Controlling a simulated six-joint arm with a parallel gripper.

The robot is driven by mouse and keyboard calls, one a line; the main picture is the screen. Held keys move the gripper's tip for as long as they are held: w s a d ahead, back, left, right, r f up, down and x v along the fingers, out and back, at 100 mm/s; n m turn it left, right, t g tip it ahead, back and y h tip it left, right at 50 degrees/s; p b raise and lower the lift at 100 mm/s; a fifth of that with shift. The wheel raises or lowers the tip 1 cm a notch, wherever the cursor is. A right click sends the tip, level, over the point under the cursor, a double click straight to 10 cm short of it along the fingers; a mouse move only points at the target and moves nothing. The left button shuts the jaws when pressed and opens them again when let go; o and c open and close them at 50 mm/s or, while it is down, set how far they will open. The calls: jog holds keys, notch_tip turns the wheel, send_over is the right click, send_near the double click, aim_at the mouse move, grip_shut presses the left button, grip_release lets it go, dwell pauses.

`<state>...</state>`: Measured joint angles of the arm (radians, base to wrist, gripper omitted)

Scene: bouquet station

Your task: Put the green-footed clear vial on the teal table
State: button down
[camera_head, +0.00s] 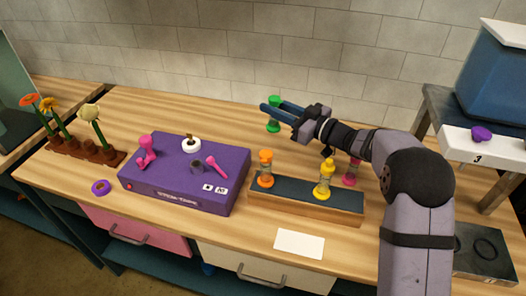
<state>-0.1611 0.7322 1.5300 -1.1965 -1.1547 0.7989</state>
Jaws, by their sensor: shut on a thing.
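The green-footed clear vial (273,128) has a green top and a green foot. It is upright near the back of the wooden counter, left of my arm. My gripper (267,108) reaches in from the right with its blue fingers shut on the vial's middle, hiding part of the clear body. I cannot tell whether the foot touches the counter. No surface is clearly the teal table; a slate-blue table (437,98) stands at the right with a blue bin (495,80) on it.
A wooden rack (305,207) holds an orange-footed vial (265,170) and a yellow-footed vial (325,180); a pink-footed vial (351,173) stands behind it. A purple box (180,188) with pink parts sits left. A white card (299,244) lies in front. The back-left counter is clear.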

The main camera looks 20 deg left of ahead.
aim_at(274, 131)
jog(key=shift+f+p, duration=0.85)
jog(key=shift+f, duration=3.45)
jog(key=shift+f+b, duration=0.35)
jog(key=shift+f, duration=0.05)
jog(key=shift+s+f, duration=0.1)
jog(key=shift+f, duration=0.15)
